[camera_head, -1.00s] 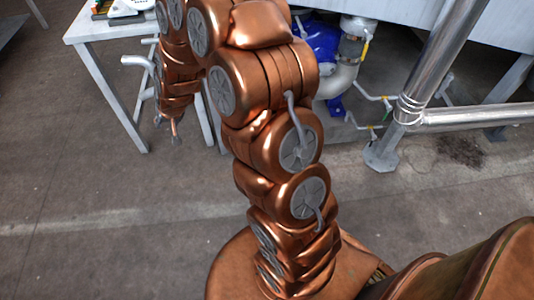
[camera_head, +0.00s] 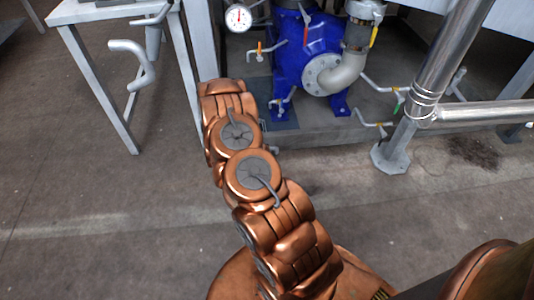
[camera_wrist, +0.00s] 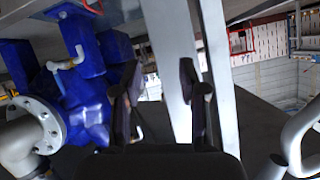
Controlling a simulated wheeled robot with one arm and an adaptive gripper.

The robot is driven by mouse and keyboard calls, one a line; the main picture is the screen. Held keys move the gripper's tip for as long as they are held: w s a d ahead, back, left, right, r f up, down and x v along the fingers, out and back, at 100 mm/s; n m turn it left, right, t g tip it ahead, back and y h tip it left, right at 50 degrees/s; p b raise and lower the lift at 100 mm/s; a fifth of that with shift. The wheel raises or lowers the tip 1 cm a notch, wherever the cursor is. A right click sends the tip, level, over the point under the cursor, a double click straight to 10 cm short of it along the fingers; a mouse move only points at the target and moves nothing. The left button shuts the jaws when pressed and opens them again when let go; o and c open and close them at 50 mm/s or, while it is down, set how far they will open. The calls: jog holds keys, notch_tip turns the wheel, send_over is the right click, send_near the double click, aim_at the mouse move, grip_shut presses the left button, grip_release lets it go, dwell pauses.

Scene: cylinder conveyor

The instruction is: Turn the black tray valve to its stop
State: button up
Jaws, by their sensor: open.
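Small lever valves stand around the blue pump (camera_head: 290,50) in the head view: one with an orange mark (camera_head: 262,47), one low beside the pump foot (camera_head: 281,102), and others to its right. I cannot tell which one is the black tray valve. My gripper (camera_wrist: 160,72) is open and empty in the wrist view, its two dark fingers spread before a pale metal leg. A white lever handle (camera_wrist: 68,63) on the blue pump body shows to the left of the fingers, apart from them. In the head view my gripper is hidden beyond my arm.
A pale table (camera_head: 95,12) stands at the left, with a bent grey pipe (camera_head: 135,60) beside it. A round gauge (camera_head: 238,18) hangs above the valves. A steel post (camera_head: 445,60) with a side rail stands at the right.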

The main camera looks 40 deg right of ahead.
jog(key=s+d+f+t+h+b, duration=0.1)
jog(key=s+d+f+h+b, duration=0.6)
jog(key=s+d+f, duration=0.65)
jog(key=shift+y, duration=0.3)
jog(key=shift+w+d+f+b, duration=0.4)
jog(key=shift+w+d+b, duration=0.2)
jog(key=shift+w+d, duration=0.15)
jog(key=shift+w+d+f+b, duration=0.35)
jog(key=shift+w+d+b, duration=0.3)
jog(key=shift+w+d, duration=0.15)
jog(key=shift+w+d+f+b, duration=0.4)
jog(key=shift+w+d+b, duration=0.2)
jog(key=shift+w+d, duration=0.15)
jog(key=shift+t, duration=0.3)
grip_shut()
